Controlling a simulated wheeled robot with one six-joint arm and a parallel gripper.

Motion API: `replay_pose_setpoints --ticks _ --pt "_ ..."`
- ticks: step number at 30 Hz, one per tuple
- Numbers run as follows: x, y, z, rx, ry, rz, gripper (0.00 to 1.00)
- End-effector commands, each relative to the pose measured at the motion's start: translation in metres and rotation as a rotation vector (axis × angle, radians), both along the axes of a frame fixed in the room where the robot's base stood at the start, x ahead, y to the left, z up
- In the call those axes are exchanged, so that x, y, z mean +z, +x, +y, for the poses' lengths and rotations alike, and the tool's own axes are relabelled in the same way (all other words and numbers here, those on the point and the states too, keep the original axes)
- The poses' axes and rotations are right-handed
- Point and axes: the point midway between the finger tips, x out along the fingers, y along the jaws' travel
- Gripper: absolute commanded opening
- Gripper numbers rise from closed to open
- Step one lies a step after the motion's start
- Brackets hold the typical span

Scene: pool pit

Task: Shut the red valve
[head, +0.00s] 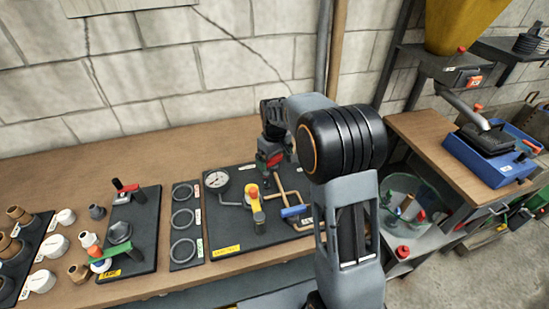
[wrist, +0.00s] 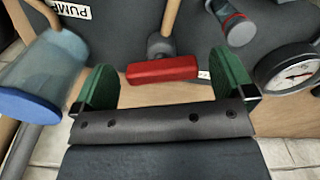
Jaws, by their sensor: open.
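The red valve handle (wrist: 162,70) is a short bar on a tan pipe. In the wrist view it lies crosswise, level with my fingertips and between them. My gripper (wrist: 165,78) is open, one green finger on each side, with a gap at both ends of the bar. I cannot tell whether the bar is below the fingers or fully between them. In the head view my gripper (head: 269,168) is over the back of the dark pipe board (head: 226,236) and largely hides the red handle.
A round gauge (wrist: 295,70) is close to my right finger in the wrist view. In the head view a yellow-and-red fitting (head: 254,197) stands just in front of my gripper. The wall is close behind.

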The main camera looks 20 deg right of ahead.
Motion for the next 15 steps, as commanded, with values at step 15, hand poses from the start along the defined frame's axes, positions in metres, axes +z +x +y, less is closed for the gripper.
replay_pose_setpoints --ticks 15 --pt "0.0003 0.0000 0.0000 0.000 0.000 0.000 0.69"
